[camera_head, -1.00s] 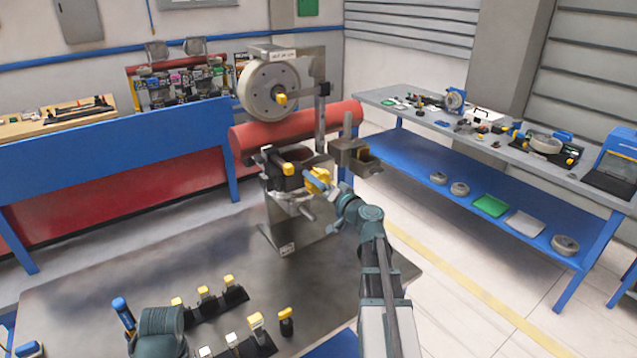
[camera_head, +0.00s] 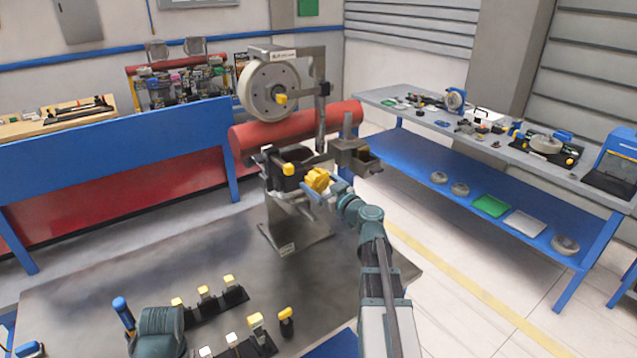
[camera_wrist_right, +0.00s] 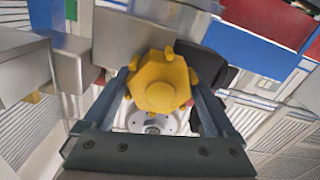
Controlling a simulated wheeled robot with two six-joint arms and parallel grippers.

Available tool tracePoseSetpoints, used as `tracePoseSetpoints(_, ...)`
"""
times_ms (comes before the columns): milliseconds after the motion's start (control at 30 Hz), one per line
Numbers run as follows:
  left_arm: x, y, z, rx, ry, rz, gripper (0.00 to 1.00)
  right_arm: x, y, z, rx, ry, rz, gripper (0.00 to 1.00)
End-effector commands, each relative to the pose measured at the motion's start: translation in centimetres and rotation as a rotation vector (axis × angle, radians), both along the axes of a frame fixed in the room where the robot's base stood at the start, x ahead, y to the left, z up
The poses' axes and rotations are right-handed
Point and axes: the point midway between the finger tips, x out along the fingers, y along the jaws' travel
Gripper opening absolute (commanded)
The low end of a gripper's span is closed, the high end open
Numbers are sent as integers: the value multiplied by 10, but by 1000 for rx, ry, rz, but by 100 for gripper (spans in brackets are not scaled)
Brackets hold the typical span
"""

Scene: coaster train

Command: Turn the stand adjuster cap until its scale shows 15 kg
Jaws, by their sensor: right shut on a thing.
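The stand (camera_head: 297,222) rises from the metal table, with a large round wheel (camera_head: 262,95) at its top. The yellow adjuster cap (camera_head: 318,179) sits on the stand's right side, at mid-height. My right gripper (camera_head: 322,187) is at the cap. In the right wrist view the lobed yellow cap (camera_wrist_right: 160,82) lies between the two fingers of my right gripper (camera_wrist_right: 160,95), which is shut on it. I cannot read the scale in either view. My left gripper cannot be made out; a dark teal part of mine (camera_head: 160,330) shows at the bottom left.
Another yellow knob (camera_head: 288,169) is just left of the cap, and a metal bracket (camera_head: 355,157) is to its right. Several yellow-topped pieces (camera_head: 229,281) stand at the table's front. A red cylinder (camera_head: 300,124) lies behind the stand.

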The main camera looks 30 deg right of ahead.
Motion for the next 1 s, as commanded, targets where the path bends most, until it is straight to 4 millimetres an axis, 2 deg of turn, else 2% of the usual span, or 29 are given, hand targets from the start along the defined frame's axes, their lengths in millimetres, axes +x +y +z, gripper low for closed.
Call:
tracePoseSetpoints(600, 0, 0, -1, 0, 0, 0, 100, -1, 1, -1, -585, -43, 2, 36)
tracePoseSetpoints(1000, 0, 0, -1, 0, 0, 0, 100, -1, 1, -1, -880, -66, 2, 36)
